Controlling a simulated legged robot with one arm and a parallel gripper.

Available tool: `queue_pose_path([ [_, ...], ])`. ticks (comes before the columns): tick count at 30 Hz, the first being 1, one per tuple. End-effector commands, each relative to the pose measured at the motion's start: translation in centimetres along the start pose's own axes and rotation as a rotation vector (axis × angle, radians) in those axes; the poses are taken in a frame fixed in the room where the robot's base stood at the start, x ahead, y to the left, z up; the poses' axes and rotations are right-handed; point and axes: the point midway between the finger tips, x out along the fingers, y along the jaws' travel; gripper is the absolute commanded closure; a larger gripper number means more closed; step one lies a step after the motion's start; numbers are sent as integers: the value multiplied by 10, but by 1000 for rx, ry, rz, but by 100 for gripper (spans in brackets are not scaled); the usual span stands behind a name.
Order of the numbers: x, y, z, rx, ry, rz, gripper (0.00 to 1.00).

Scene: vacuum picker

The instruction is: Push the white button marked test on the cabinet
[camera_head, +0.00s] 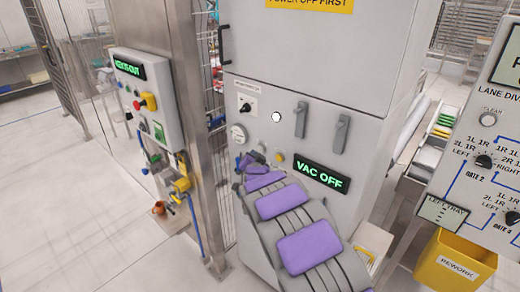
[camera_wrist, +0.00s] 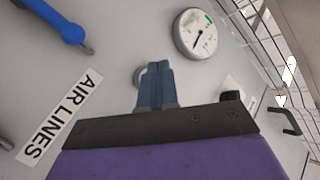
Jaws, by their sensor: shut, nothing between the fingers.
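My gripper (camera_head: 248,160) is low on the front of the grey cabinet (camera_head: 330,85), below the round gauge. In the wrist view its blue fingers (camera_wrist: 155,84) are together with nothing between them. A pale round fitting (camera_wrist: 138,76) shows partly behind the fingertips. Its remainder is hidden, and I cannot tell whether the fingers touch it. No test marking is readable in either view. In the head view a small white round part (camera_head: 276,117) sits on the cabinet front, up and to the right of my gripper; I cannot tell whether it is the button.
A gauge (camera_wrist: 195,33), a blue lever (camera_wrist: 58,20) and an AIR LINES label (camera_wrist: 60,117) surround the fingers. A black rotary switch (camera_head: 246,107), two grey latches (camera_head: 341,133) and a VAC OFF display (camera_head: 321,176) are on the cabinet. A yellow rework bin (camera_head: 455,263) stands right.

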Motion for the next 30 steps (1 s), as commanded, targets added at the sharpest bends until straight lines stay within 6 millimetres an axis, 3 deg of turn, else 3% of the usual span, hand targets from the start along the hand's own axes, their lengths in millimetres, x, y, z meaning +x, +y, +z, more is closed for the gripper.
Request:
queue_pose_path([
  [13,-28,-22,19,-1,2,-3,100],
  [25,-31,-22,21,0,1,0,100],
  [30,-40,-14,10,-24,-39,37,100],
])
